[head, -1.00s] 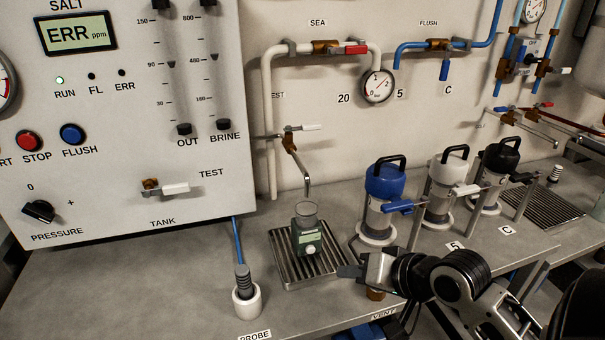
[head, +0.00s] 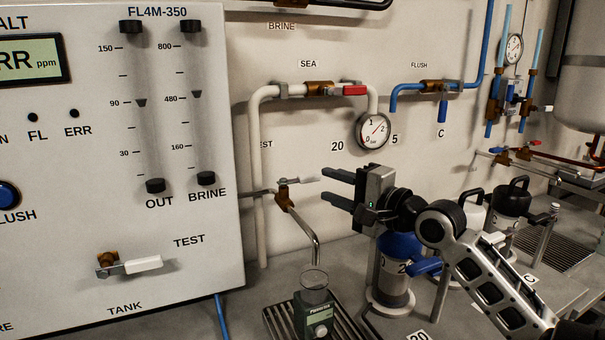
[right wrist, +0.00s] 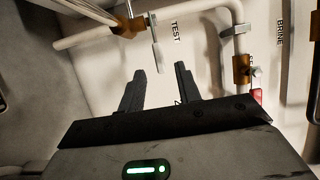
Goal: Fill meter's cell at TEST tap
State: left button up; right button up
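The TEST tap (head: 283,196) is a brass valve on the wall pipe with a white lever pointing right and a bent steel spout. In the right wrist view its lever (right wrist: 155,42) lies just ahead of the fingers. The dark green meter (head: 314,322) stands below the spout, with a clear round cell (head: 314,280) on top under the spout's end. No water stream shows; the cell's contents cannot be told. My right gripper (head: 338,187) is open and empty, its fingers pointing left, close to the lever's tip. It also shows in the right wrist view (right wrist: 157,78). My left gripper is out of view.
A slatted drip tray (head: 275,322) lies under the meter. The blue-topped housing (head: 397,268) stands behind and below my right gripper. A pressure gauge (head: 373,131) hangs on the wall.

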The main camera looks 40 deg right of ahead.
aim_at(314, 180)
jog(key=w, duration=0.6)
jog(key=shift+w+a+r+p, duration=0.1)
jog(key=shift+w+a+p, duration=0.1)
jog(key=shift+a+p, duration=0.1)
jog(key=shift+w, duration=0.8)
